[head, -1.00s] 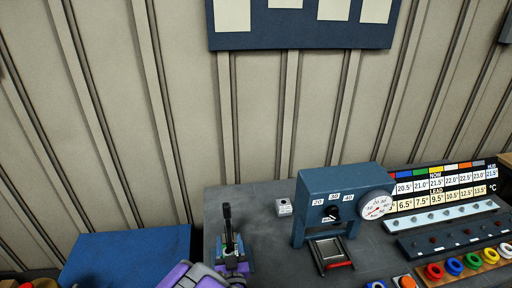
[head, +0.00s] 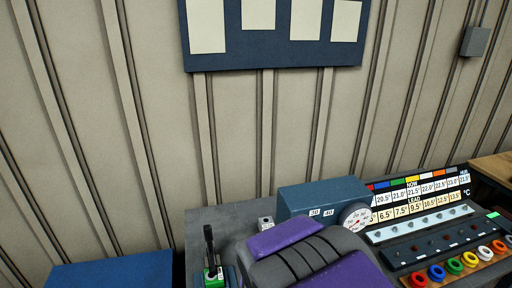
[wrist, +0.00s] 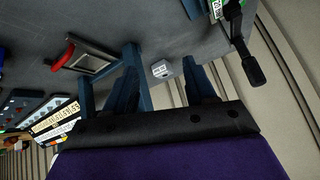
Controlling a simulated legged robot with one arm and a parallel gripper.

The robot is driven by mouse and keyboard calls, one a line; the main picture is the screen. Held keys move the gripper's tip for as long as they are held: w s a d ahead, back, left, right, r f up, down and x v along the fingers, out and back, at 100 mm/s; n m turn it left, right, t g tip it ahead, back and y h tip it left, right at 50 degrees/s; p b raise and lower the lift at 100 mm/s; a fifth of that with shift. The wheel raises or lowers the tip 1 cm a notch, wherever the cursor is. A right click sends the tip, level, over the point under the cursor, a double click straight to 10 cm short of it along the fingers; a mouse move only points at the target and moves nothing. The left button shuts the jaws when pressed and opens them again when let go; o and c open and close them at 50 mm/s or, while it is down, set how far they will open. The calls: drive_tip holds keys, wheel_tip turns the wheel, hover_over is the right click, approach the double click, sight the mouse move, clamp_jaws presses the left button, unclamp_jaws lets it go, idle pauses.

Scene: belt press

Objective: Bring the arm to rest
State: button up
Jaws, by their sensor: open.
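My arm, purple and dark grey, rises from the bottom centre of the head view and covers the lower front of the blue press (head: 322,193). My gripper (wrist: 162,72) shows in the wrist view with its two dark fingers apart and nothing held between them. A small grey-white block (wrist: 161,69) shows between the fingers, on the bench beyond them. Part of the press frame (wrist: 131,54) shows close beside the left finger; I cannot tell whether they touch. The gripper's fingers are not visible in the head view.
A black-handled lever (head: 209,243) stands left of my arm; it also shows in the wrist view (wrist: 243,58). A round gauge (head: 356,217), a number board (head: 420,200) and coloured rings (head: 453,267) lie right. A blue surface (head: 110,271) is at lower left. The wall is behind.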

drive_tip(key=s+d+r+g, duration=0.3)
drive_tip(key=s+d+r, duration=0.1)
drive_tip(key=s, duration=0.6)
drive_tip(key=s+d+r+n+g, duration=0.1)
drive_tip(key=s+d+r+g, duration=0.2)
drive_tip(key=s, duration=0.7)
drive_tip(key=s+d+r+g, duration=0.3)
drive_tip(key=s+d+r, duration=0.2)
drive_tip(key=s, duration=0.6)
drive_tip(key=shift+d+n+h, duration=0.3)
drive_tip(key=shift+d+n, duration=0.1)
drive_tip(key=shift+d, duration=0.4)
